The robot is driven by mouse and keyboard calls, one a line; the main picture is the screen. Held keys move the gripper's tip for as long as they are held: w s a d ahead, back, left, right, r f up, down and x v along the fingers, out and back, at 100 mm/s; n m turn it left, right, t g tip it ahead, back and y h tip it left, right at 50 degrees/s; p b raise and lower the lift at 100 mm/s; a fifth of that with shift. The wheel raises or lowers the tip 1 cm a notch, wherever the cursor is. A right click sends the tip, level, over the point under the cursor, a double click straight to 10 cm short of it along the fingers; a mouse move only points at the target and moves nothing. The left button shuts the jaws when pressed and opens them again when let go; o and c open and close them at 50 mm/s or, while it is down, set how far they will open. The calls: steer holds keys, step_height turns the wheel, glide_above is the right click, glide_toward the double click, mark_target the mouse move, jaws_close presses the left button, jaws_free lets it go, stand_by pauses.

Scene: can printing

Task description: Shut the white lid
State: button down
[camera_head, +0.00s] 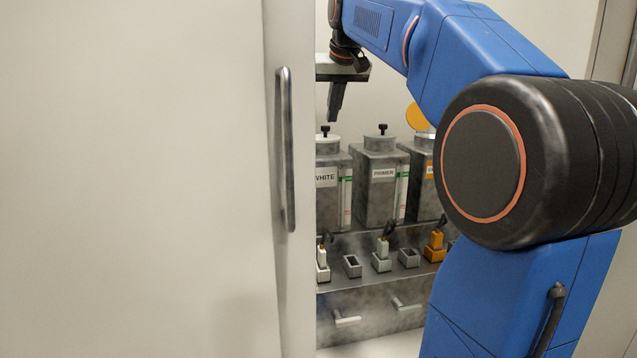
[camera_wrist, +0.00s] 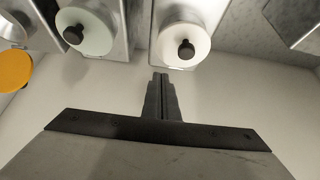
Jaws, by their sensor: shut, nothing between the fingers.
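The white lid (camera_head: 326,143) is a round disc with a black knob. It lies flat on top of the grey canister labelled WHITE (camera_head: 327,190), which is partly cut off by the cabinet door. In the wrist view the white lid (camera_wrist: 184,45) is just beyond my fingertips. My gripper (camera_head: 333,117) points down above the lid, with a gap between them in the head view. In the wrist view my gripper (camera_wrist: 160,75) has its fingers pressed together, with nothing between them.
The PRIMER canister (camera_head: 378,190) stands beside it with its lid on. An orange lid (camera_head: 417,117) stands raised farther right. A large pale door (camera_head: 140,180) with a handle (camera_head: 286,150) blocks the left. Small holders with nozzles line the shelf (camera_head: 335,282) in front.

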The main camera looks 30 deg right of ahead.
step_height(320, 180, up, 8)
stand_by(1.3)
steer(key=shift+s, duration=0.1)
stand_by(0.4)
